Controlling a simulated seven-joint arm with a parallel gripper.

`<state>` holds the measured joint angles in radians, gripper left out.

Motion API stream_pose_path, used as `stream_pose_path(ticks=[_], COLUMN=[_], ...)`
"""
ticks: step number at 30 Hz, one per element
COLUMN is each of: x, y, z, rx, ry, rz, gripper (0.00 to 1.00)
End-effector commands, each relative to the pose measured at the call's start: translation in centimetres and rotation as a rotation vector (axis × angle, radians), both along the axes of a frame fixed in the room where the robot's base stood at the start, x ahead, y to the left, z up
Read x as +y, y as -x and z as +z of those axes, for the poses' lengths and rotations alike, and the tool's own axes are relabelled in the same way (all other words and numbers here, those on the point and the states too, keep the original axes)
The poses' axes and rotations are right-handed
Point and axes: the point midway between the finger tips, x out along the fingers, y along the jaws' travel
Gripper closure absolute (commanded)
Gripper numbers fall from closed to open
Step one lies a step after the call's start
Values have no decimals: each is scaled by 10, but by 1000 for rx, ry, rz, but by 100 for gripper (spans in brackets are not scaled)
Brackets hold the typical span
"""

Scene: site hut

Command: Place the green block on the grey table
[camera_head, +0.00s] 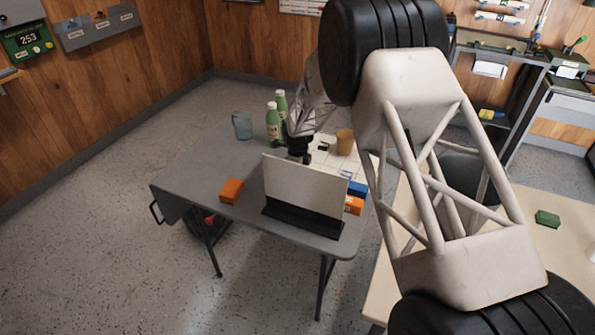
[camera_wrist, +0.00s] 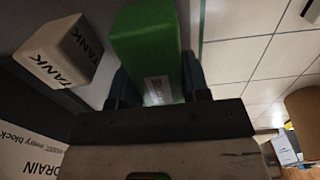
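My gripper (camera_wrist: 157,88) is over the grey table, with a green block (camera_wrist: 147,40) bearing a small pale label between its dark fingers. The fingers appear to press on both sides of it. In the head view the gripper (camera_head: 299,158) is partly behind a white panel, which hides its fingertips and the held block. I cannot tell whether the block touches anything below. The grey table (camera_head: 190,165) stands left of centre. Another green block (camera_head: 547,219) lies on the cream table at the right.
The white panel (camera_head: 305,187) stands on a black base. Orange blocks (camera_head: 231,190), a blue block (camera_head: 357,189), green bottles (camera_head: 273,124), a blue-grey mug (camera_head: 242,126) and a tan cup (camera_head: 345,142) are on the grey table. A white block marked TANK (camera_wrist: 66,55) is close by. The table's left side is clear.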

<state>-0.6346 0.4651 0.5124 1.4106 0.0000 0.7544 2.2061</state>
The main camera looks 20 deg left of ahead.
Motion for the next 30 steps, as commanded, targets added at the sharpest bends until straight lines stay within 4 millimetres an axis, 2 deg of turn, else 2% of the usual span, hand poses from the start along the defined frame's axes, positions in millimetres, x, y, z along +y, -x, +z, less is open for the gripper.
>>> stream_pose_path(ticks=[1,5,19,26,30], x=[0,0,0,0,0], y=[0,0,0,0,0], z=[0,0,8,30,52], rx=[0,0,-1,-1,-2], ry=[0,0,0,-1,-1], rz=[0,0,0,0,0], gripper=[50,32,32,32,32])
